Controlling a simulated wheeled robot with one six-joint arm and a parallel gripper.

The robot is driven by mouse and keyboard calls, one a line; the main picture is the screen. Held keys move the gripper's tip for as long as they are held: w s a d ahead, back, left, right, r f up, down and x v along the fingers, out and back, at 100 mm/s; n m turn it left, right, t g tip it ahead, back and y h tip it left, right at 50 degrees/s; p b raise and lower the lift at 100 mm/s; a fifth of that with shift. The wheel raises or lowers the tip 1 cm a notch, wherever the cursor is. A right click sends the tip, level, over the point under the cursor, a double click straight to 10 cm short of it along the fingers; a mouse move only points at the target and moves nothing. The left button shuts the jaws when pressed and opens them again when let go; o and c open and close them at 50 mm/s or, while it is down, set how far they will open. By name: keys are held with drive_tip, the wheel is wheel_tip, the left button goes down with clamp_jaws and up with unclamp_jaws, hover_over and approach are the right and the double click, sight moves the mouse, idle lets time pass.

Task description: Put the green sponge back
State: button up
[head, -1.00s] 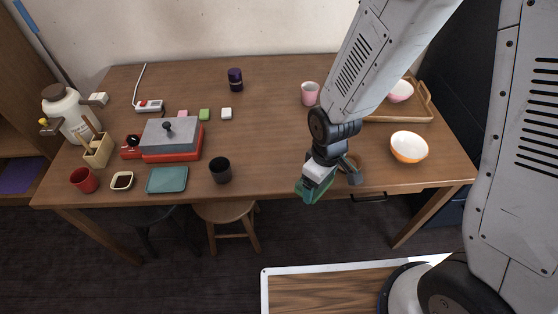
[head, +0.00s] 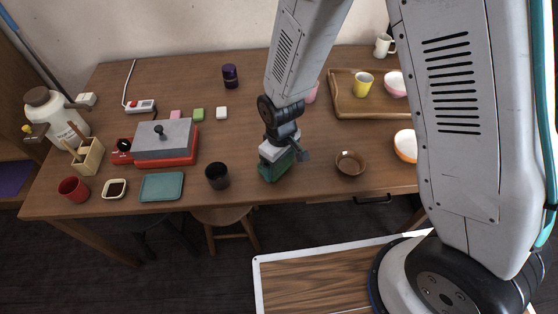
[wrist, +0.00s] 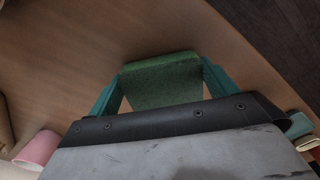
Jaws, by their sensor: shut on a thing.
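My gripper (head: 277,168) is shut on the green sponge and holds it over the front middle of the table, between the black cup (head: 218,176) and the brown bowl (head: 350,163). In the wrist view the green sponge (wrist: 160,82) sits between the teal fingers. In the head view the gripper mostly hides the sponge, and I cannot tell its height above the table. A flat teal tray (head: 162,187) lies empty at the table's front left.
A red-based grey press (head: 165,142), cream dish (head: 115,189) and red cup (head: 73,189) stand at the left. Small pink, green (head: 198,115) and white blocks lie behind. A wooden tray (head: 345,107) with cups is at the back right. The table's middle is fairly clear.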

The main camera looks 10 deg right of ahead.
sight(281, 163)
drive_tip(key=shift+d+f, duration=0.1)
drive_tip(key=shift+f, duration=0.2)
drive_tip(key=o, duration=0.8)
drive_tip(key=shift+f, duration=0.1)
wheel_tip(281, 163, up, 12)
drive_tip(key=f, duration=0.1)
drive_tip(key=s+d+r+m, duration=0.2)
drive_tip(key=d+r, duration=0.3)
drive_tip(key=r, duration=0.2)
drive_tip(key=s+d+r+m, duration=0.2)
drive_tip(key=s+d+r, duration=0.1)
drive_tip(key=d+r, duration=0.4)
drive_tip(key=s+d+r+m, duration=0.1)
drive_tip(key=s+d+r, duration=0.1)
drive_tip(key=s+r, duration=0.1)
drive_tip(key=s+d+r+m, duration=0.2)
drive_tip(key=s+d+r, duration=0.1)
drive_tip(key=s, duration=0.3)
drive_tip(key=s+d+r+m+t, duration=0.1)
drive_tip(key=s+d+r, duration=0.1)
drive_tip(key=s+r, duration=0.1)
drive_tip(key=shift+s+d+r+m, duration=0.1)
drive_tip(key=shift+s+d+m, duration=0.25)
drive_tip(key=shift+s, duration=0.5)
